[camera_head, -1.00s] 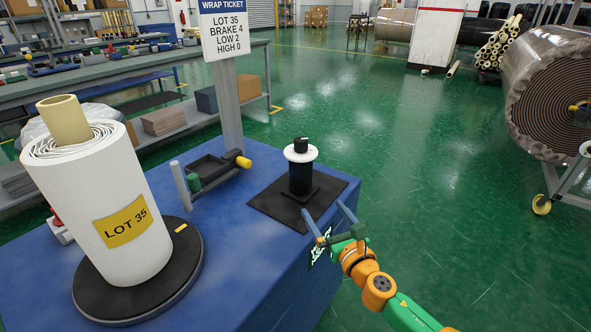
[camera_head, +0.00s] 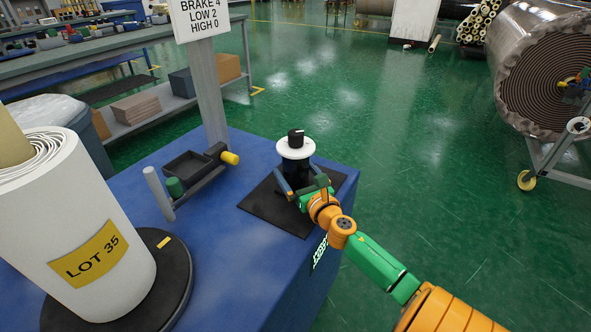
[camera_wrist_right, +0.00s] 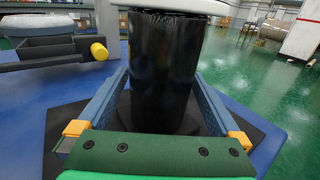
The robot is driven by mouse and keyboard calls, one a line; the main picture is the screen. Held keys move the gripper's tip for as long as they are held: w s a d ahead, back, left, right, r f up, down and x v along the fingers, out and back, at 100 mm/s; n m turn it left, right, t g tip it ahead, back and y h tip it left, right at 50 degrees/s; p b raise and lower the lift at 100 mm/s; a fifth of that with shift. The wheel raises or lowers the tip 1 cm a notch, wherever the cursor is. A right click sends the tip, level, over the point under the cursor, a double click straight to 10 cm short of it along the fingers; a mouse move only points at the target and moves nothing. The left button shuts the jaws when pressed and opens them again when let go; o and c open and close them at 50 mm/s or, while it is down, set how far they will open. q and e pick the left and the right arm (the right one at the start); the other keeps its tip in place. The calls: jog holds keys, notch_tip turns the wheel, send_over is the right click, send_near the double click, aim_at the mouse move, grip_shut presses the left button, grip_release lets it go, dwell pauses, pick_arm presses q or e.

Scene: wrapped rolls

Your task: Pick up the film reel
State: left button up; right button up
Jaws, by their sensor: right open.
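The film reel (camera_head: 295,150) stands upright on a black mat (camera_head: 262,212) on the blue table. It has a white flange and a black knob on top, with black film wound below. In the right wrist view the black film body (camera_wrist_right: 165,70) fills the middle. My right gripper (camera_head: 296,187) is open, with one finger on each side of the reel's black body, below the white flange. In the wrist view the fingers are spread around the film, and contact cannot be made out. My left gripper is not in view.
A large white roll (camera_head: 60,230) labelled LOT 35 stands on a round black turntable (camera_head: 175,285) at left. A black tray holder (camera_head: 190,165) with a yellow knob and a sign post (camera_head: 212,100) stand behind the mat. The table's right edge is close to the reel.

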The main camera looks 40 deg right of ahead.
grip_shut()
